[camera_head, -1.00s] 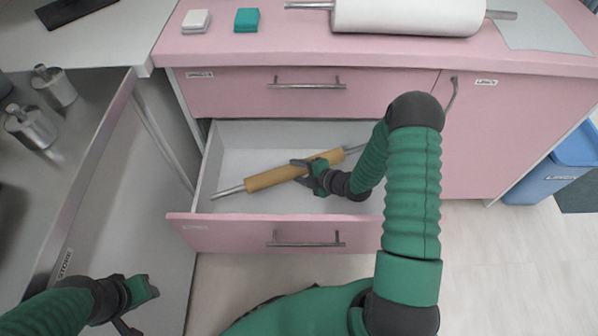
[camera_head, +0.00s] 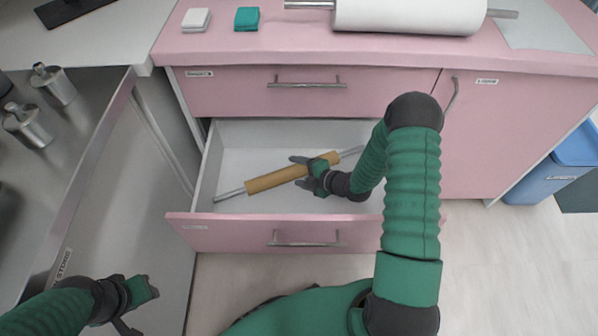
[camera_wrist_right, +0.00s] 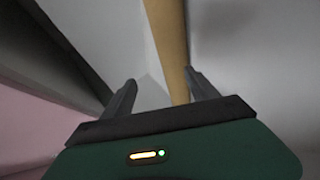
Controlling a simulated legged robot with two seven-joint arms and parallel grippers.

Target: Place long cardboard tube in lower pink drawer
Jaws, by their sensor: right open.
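The long cardboard tube (camera_head: 270,180) is brown, with a grey metal rod showing at both ends. It lies diagonally inside the open lower pink drawer (camera_head: 215,231), which has a white interior. My right gripper (camera_head: 298,170) reaches into the drawer at the tube's right part, its fingers open. In the right wrist view the tube (camera_wrist_right: 167,40) runs between the two spread fingertips (camera_wrist_right: 160,80), closer to the right one. My left gripper (camera_head: 142,306) is at the lower left, away from the drawer, with its fingers apart and empty.
The upper pink drawer (camera_head: 230,97) is shut. The pink counter (camera_head: 290,47) bears a white roll (camera_head: 410,15), a white folded cloth (camera_head: 196,19) and a teal one (camera_head: 247,18). A metal cart (camera_head: 95,150) with canisters stands left. A blue bin (camera_head: 555,175) is right.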

